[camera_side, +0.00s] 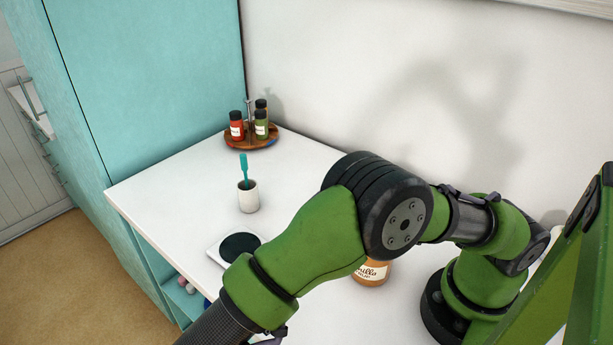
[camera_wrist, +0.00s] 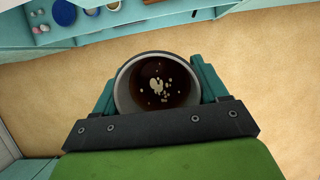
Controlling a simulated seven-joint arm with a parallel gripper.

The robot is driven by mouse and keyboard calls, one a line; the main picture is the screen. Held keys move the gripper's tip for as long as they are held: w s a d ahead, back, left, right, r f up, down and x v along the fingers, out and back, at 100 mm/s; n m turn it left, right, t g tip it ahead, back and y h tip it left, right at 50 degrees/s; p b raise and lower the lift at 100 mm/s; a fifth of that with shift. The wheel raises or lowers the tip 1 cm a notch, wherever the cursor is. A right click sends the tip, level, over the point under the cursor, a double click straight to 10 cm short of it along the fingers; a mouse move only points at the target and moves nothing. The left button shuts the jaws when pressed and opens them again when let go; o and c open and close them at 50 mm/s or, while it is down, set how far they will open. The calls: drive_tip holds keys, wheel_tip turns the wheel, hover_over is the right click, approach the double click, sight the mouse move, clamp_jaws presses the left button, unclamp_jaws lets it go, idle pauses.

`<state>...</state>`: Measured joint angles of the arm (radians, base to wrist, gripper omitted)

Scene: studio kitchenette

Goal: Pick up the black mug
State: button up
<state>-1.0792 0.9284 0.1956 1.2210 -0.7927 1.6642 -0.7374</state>
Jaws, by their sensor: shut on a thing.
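In the wrist view my gripper (camera_wrist: 158,88) has its two teal fingers closed on either side of a round mug, which I take to be the black mug (camera_wrist: 127,76). I look down into it: it has a pale grey inner wall and dark brown liquid with pale flecks. Its outer wall barely shows. The tan floor lies below it, so it is held in the air past the counter edge. In the side view my forearm runs out of the bottom edge; the fingers and mug are not visible there.
The white counter (camera_side: 170,198) holds a white cup (camera_side: 248,199) with a teal brush, a scale with a dark round plate (camera_side: 240,245), a jar (camera_side: 371,272) partly behind my arm, and a wooden tray (camera_side: 238,143) of spice bottles. A teal cabinet (camera_side: 150,80) stands at left.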

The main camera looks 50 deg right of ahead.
idle(0.7)
drive_tip(key=w+d+r+m+g, duration=0.2)
drive_tip(key=w+d+r+m, duration=0.3)
drive_tip(key=w+d, duration=0.8)
drive_tip(key=s+d+r+m+g+y, duration=0.1)
drive_tip(key=s+d+m, duration=0.1)
drive_tip(key=d, duration=0.7)
drive_tip(key=s+d+r+m, duration=0.1)
drive_tip(key=d+m, duration=0.1)
drive_tip(key=d, duration=0.8)
hover_over(240, 247)
drive_tip(key=shift+f, duration=2.65)
drive_tip(key=shift+f, duration=0.15)
